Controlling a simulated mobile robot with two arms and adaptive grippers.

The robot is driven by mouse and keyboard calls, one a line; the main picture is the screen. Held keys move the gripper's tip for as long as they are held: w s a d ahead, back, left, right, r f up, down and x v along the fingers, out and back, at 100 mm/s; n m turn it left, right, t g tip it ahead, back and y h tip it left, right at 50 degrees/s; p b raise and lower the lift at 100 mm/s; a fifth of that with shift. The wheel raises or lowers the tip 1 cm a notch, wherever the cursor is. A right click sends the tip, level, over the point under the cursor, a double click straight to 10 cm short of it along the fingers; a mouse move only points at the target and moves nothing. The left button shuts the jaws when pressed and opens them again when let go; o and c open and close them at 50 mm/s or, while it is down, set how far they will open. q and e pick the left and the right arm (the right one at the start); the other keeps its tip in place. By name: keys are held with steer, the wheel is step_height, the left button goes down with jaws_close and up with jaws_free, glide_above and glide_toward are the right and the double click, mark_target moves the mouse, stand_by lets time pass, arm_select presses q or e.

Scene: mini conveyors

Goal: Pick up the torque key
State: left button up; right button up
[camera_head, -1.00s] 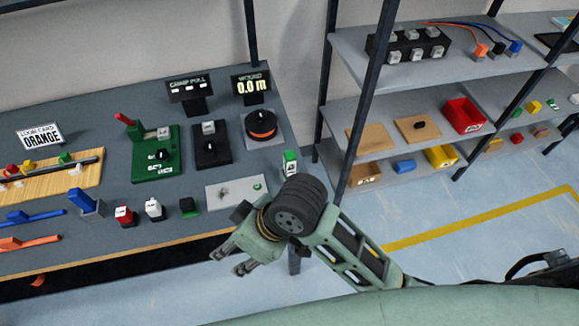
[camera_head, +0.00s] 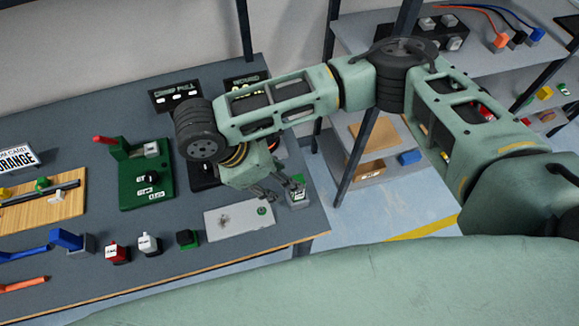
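A small green and white item (camera_head: 298,198) stands at the right end of the grey workbench (camera_head: 150,272). It may be the torque key, but no readable label confirms this. My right gripper (camera_head: 285,191) is over the bench, pointing down, its two fingers apart. One fingertip is at the top of this item and the other is to its left. I cannot tell whether they touch it, and the fingers partly hide it. My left gripper is not in view.
A light grey plate (camera_head: 232,222) lies left of the item. A green fixture (camera_head: 143,185) with a red handle stands farther left. Red, white and green blocks (camera_head: 149,245) line the front. My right arm hides part of the shelf (camera_head: 345,180).

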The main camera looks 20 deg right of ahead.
steer(key=shift+s+d+f+p, duration=0.25)
steer(key=shift+d+f+p, duration=0.1)
steer(key=shift+d+f, duration=0.2)
steer(key=shift+s+d+f+p, duration=0.2)
steer(key=shift+d+f+p, duration=0.1)
steer(key=shift+d+f, duration=0.25)
steer(key=x, duration=0.1)
steer(key=p+x, duration=0.1)
steer(key=shift+w+d+f, duration=0.25)
steer(key=shift+f, duration=0.1)
steer(key=shift+x, duration=0.75)
steer(key=c, duration=0.8)
jaws_close()
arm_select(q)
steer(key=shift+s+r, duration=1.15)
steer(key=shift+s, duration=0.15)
